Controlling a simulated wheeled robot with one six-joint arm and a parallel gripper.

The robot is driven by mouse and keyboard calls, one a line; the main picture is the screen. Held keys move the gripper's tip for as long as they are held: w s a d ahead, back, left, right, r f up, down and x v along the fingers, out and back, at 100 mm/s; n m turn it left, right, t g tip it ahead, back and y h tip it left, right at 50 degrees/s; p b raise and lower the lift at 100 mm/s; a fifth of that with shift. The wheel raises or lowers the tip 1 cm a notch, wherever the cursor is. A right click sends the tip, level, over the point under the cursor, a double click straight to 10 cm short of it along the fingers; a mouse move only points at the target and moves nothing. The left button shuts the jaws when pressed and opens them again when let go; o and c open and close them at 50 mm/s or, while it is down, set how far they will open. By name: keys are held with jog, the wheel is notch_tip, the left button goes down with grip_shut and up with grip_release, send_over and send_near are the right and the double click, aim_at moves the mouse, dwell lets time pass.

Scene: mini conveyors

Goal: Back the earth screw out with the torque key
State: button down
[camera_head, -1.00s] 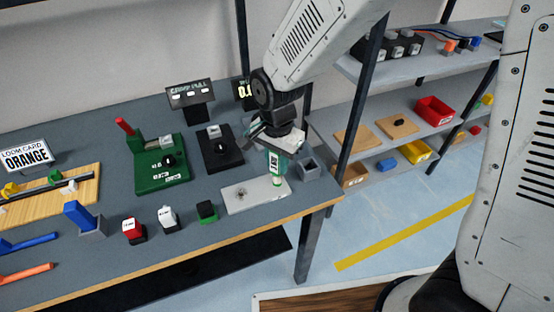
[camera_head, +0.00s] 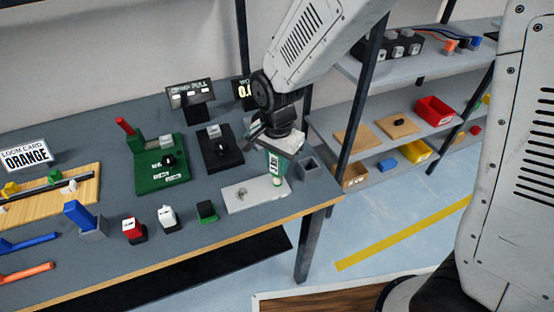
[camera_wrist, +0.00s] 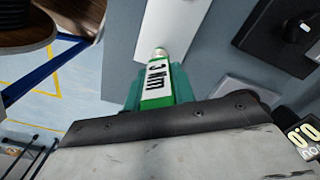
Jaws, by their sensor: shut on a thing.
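The torque key (camera_head: 275,170) is green and white, with a label that reads 3 Nm in the wrist view (camera_wrist: 158,78). My gripper (camera_head: 273,148) is shut on its upper part and holds it roughly upright, its tip down at the right part of a pale grey plate (camera_head: 232,206). The plate also shows in the wrist view (camera_wrist: 190,15) beyond the key's tip. A small round metallic mark or fitting (camera_head: 241,193) shows on the plate, left of the key. I cannot make out the earth screw; the key's tip hides what is under it.
A grey open socket block (camera_head: 308,168) stands close right of the key. A black box (camera_head: 220,152) and a green fixture (camera_head: 160,165) stand to the left. Red, white and green blocks (camera_head: 207,211) line the table's front. Shelves (camera_head: 405,75) are at the right.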

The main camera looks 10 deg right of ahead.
jog(key=shift+f, duration=0.45)
jog(key=n, duration=1)
jog(key=shift+n, duration=0.4)
jog(key=n, duration=0.6)
jog(key=shift+d, duration=0.1)
jog(key=n, duration=0.6)
